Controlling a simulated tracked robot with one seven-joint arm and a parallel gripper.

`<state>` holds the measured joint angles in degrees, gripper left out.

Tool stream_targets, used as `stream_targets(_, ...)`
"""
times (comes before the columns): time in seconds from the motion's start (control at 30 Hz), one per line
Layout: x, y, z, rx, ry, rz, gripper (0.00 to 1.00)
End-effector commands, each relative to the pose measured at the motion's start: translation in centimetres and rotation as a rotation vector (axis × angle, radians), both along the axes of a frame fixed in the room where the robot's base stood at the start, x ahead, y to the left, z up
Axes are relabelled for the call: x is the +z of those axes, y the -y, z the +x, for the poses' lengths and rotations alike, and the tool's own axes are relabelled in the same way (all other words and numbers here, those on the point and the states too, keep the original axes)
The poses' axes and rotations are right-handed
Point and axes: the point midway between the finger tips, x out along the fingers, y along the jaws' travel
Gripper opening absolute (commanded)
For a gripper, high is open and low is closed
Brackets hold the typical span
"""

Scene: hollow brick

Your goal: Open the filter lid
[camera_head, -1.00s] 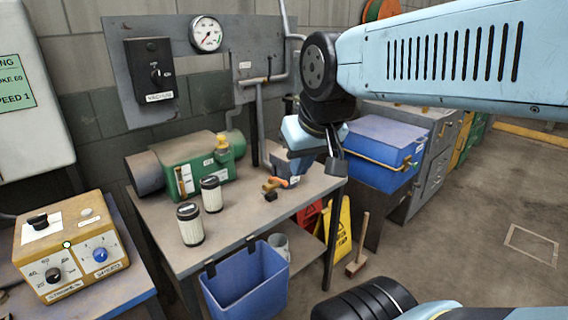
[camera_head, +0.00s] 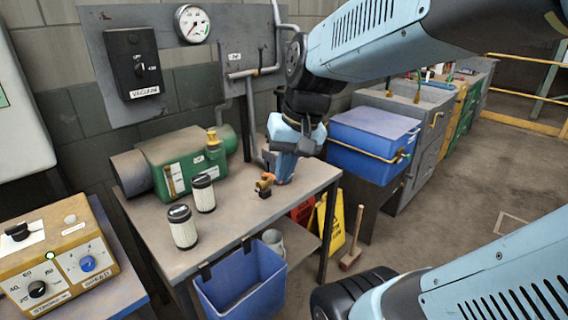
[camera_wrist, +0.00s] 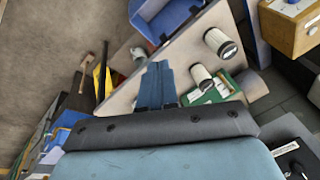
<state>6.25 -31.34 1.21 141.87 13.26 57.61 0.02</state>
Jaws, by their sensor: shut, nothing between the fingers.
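A green filter housing (camera_head: 185,160) with a grey cylinder on its left end and a brass-coloured fitting on top lies at the back of the metal table (camera_head: 235,215). I cannot make out which part of it is the lid. It also shows partly in the wrist view (camera_wrist: 215,90), beyond my fingers. Two white filter cartridges with dark caps, one nearer (camera_head: 183,230) and one farther (camera_head: 204,194), stand upright in front of it. My gripper (camera_head: 285,168) is above the table's right side, right of the housing and apart from it. Its blue fingers are together and empty in the wrist view (camera_wrist: 157,75).
A small orange and brass part (camera_head: 264,184) lies on the table near my gripper. A blue bin (camera_head: 243,285) hangs at the table front. A yellow control box (camera_head: 60,262) stands left. A blue chest (camera_head: 372,145) is right. Floor at right is clear.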

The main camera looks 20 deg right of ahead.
Motion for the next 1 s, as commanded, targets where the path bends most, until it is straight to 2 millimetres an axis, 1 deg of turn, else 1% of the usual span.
stream_targets(0.03, -0.9, -0.1, 0.6, -0.033, -0.058, 0.048, 0.00)
stream_targets(0.2, -3.0, -0.8, 2.3, -0.139, -0.216, 0.222, 0.00)
stream_targets(0.4, -5.0, -1.2, 4.7, -0.272, -0.378, 0.443, 0.00)
stream_targets(0.57, -6.4, -0.9, 7.1, -0.383, -0.486, 0.630, 0.00)
stream_targets(0.77, -8.2, 0.3, 10.4, -0.529, -0.591, 0.876, 0.00)
stream_targets(0.87, -9.1, 1.5, 12.2, -0.605, -0.628, 1.005, 0.00)
stream_targets(1.0, -10.7, 3.6, 14.8, -0.711, -0.663, 1.187, 0.00)
